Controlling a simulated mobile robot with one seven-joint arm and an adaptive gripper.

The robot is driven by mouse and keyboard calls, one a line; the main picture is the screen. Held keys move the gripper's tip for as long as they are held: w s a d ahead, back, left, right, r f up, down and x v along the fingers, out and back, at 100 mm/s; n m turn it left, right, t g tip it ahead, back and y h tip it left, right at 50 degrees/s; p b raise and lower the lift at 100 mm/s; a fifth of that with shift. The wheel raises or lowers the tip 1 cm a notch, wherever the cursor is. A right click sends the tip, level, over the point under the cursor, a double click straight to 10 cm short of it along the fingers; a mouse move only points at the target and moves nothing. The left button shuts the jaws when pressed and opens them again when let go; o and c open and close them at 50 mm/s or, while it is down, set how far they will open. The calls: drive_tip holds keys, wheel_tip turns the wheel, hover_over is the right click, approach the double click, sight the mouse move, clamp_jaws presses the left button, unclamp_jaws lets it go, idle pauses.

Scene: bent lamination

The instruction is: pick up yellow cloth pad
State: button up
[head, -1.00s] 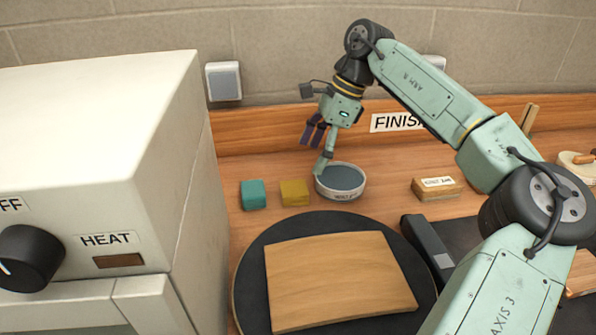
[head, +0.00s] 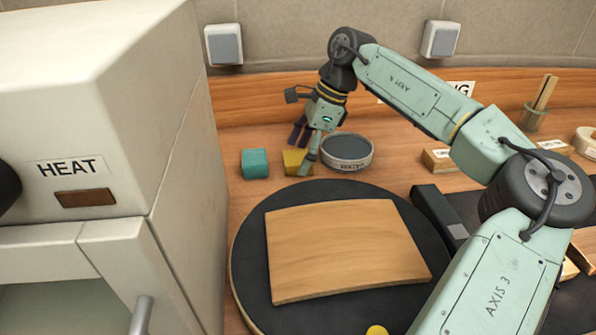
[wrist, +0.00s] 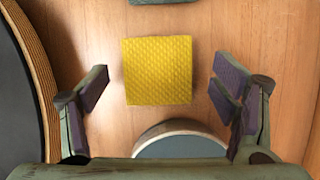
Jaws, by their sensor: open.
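The yellow cloth pad (head: 292,160) lies on the wooden bench, between the teal block and the round tin. In the wrist view the pad (wrist: 157,70) is a textured yellow square between and just ahead of my open fingers, with bare wood on both sides of it. My gripper (wrist: 163,92) is open and empty. In the head view my gripper (head: 303,148) is low over the pad, and its fingers partly hide the pad. I cannot tell its exact height above the bench.
A teal block (head: 255,163) sits left of the pad. A round tin (head: 347,152) stands close on the right. A black turntable (head: 250,235) bearing a bent wooden sheet (head: 345,250) lies in front. A white heater cabinet (head: 100,120) fills the left.

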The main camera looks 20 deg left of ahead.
drive_tip(key=shift+a+f, duration=0.15)
drive_tip(key=shift+f, duration=0.1)
drive_tip(key=shift+c, duration=0.5)
drive_tip(key=c, duration=0.9)
